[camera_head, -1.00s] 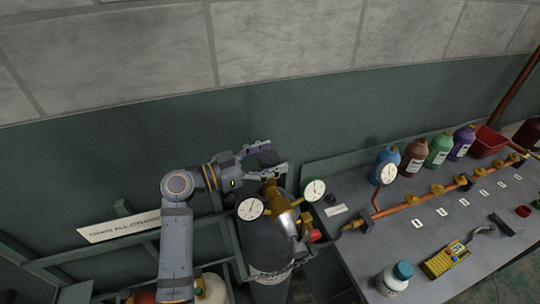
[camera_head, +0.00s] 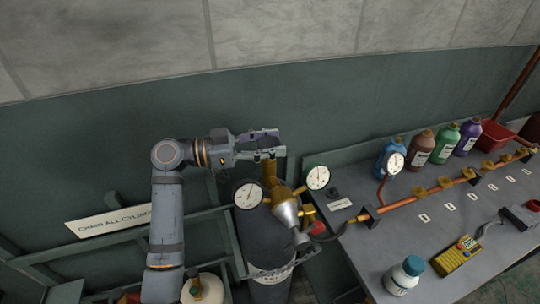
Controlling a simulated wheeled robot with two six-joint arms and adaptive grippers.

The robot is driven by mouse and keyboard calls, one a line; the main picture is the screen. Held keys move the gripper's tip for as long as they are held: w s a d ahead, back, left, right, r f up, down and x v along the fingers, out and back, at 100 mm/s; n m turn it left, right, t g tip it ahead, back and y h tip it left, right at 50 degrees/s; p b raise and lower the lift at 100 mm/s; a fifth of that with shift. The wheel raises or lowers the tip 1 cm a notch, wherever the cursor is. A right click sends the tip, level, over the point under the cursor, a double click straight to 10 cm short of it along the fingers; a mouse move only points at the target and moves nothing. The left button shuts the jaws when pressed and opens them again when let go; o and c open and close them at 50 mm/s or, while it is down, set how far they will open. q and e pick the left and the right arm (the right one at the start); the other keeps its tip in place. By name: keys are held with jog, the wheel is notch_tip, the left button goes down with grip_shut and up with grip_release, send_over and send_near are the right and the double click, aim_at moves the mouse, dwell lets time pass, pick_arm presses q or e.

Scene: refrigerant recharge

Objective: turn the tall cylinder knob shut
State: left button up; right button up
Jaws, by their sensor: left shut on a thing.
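The tall grey cylinder (camera_head: 270,238) stands in a rack left of the bench, with a brass valve (camera_head: 268,172) on top. My left gripper (camera_head: 266,145) reaches in from the left at the valve's top. Its fingers are shut around the knob there, which is mostly hidden between them. A silver and brass regulator with two white-faced gauges, a left one (camera_head: 249,196) and a right one (camera_head: 318,177), sits at the valve. My right gripper is out of view.
The bench (camera_head: 445,225) on the right carries a copper pipe (camera_head: 410,201) with brass valves, several coloured bottles, a red bin (camera_head: 493,136), a yellow meter (camera_head: 458,256) and a white jar (camera_head: 403,276). A sign (camera_head: 108,221) hangs on the rack at left. A shorter cylinder (camera_head: 203,290) stands below my arm.

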aim_at(270, 142)
pick_arm(q)
jog(key=m+g+b, duration=0.2)
jog(key=g+b, duration=0.1)
jog(key=m+g+b, duration=0.1)
jog(key=shift+f+g+b, duration=0.3)
jog(key=shift+b, duration=0.1)
jog(key=shift+s+r+m+g+b, duration=0.1)
jog(key=shift+r+m+g+b, duration=0.05)
jog(key=shift+m+g+b, duration=0.6)
jog(key=shift+r+m+g+b, duration=0.1)
jog(key=shift+m+g+b, duration=0.35)
jog(key=shift+g, duration=0.5)
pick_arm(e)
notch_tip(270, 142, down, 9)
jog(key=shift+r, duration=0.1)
pick_arm(q)
jog(key=o, duration=1.2)
jog(key=shift+r, duration=0.1)
notch_tip(270, 142, up, 10)
jog(key=shift+f, duration=0.1)
